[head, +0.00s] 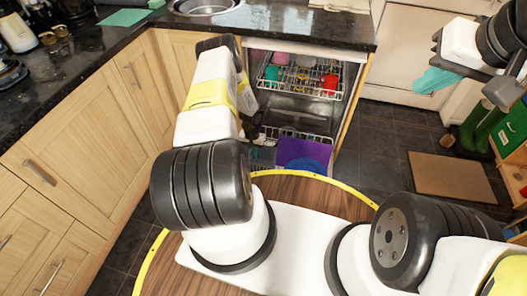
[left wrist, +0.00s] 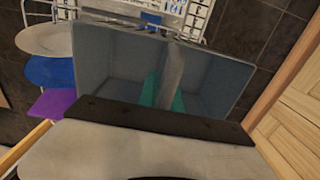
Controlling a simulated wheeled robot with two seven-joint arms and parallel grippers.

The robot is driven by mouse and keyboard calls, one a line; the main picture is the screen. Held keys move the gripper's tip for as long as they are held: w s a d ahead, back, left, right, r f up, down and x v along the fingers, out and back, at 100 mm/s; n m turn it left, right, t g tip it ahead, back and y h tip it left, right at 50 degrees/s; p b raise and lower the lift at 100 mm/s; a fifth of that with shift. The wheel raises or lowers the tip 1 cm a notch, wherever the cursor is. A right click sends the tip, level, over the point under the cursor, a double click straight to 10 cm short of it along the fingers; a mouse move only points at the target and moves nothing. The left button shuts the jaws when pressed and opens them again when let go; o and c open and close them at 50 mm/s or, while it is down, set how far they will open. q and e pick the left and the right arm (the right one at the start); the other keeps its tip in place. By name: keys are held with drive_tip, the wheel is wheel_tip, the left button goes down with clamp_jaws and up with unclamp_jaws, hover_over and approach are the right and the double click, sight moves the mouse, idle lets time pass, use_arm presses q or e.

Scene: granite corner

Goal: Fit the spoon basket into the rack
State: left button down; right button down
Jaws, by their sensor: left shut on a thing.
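The spoon basket (left wrist: 120,70) is a grey, open-topped box with compartments, filling the middle of the left wrist view. A teal piece shows at its divider. My left gripper (left wrist: 160,118) is shut on its near side; its fingertips are hard to make out. In the head view my left arm reaches to the open dishwasher and hides the gripper and most of the basket. The white wire lower rack (head: 300,135) is pulled out; its wires also show beyond the basket in the left wrist view (left wrist: 203,22). My right gripper (head: 438,42) is at upper right, its opening unclear.
A purple board (head: 300,150) and a blue plate (head: 305,165) stand in the lower rack. The upper rack (head: 305,84) holds colored cups. Wooden cabinets (head: 85,130) flank the left. A teal cloth (head: 436,81) shows below my right gripper.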

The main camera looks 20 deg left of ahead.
use_arm(q)
wheel_tip(320, 180, down, 8)
drive_tip(key=shift+f, duration=0.2)
idle(0.3)
drive_tip(key=shift+f, duration=0.6)
drive_tip(key=c, duration=1.5)
unclamp_jaws()
